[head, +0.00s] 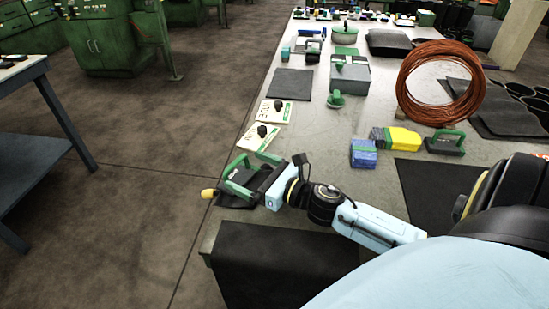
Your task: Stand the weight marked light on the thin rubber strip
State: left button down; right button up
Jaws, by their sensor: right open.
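My right gripper (243,179) is open at the near left edge of the bench. A dark block with green parts shows between and below its fingers, and I cannot tell where gripper ends and block begins. A dark weight with a green handle (445,145) stands upright at the right, apart from the gripper. No marking on it is readable. A dark flat piece (232,201) lies under the gripper, mostly hidden; I cannot tell whether it is the thin rubber strip. My left gripper is not in view.
Two white cards (259,144) with black knobs lie beyond the gripper. A blue block (363,154), a yellow block (404,138) and a copper wire coil (441,83) stand on the bench (340,190). A grey box (350,78) and dark mats (291,84) lie farther back.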

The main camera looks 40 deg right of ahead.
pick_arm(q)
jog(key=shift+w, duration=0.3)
pick_arm(e)
jog(key=v, duration=0.6)
jog(key=shift+s+r, duration=0.15)
jog(key=shift+s, duration=0.15)
